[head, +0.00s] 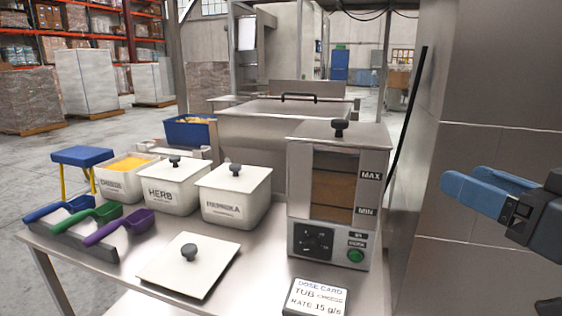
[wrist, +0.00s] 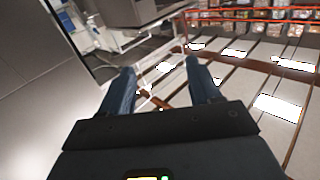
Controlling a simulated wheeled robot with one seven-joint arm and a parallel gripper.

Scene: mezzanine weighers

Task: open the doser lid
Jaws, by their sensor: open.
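The doser (head: 305,195) is a steel box at the right end of the steel table. Its front has a window marked MAX and MIN, a dial and a green button. Its flat lid (head: 368,136) lies on top, closed, with a black knob (head: 339,128) in the middle. My gripper (head: 463,178), with blue fingers, is open and empty in the air to the right of the doser, apart from it. In the wrist view the open fingers (wrist: 160,72) have nothing between them; I cannot make out the doser lid there.
The lidded HERB tub (head: 165,198) and FORMULA tub (head: 232,207) stand left of the doser, beside an open CHEESE tub (head: 122,190). A loose lid (head: 180,272), coloured scoops (head: 118,226) and a dose card (head: 318,297) lie in front. A steel wall (head: 495,85) rises at right.

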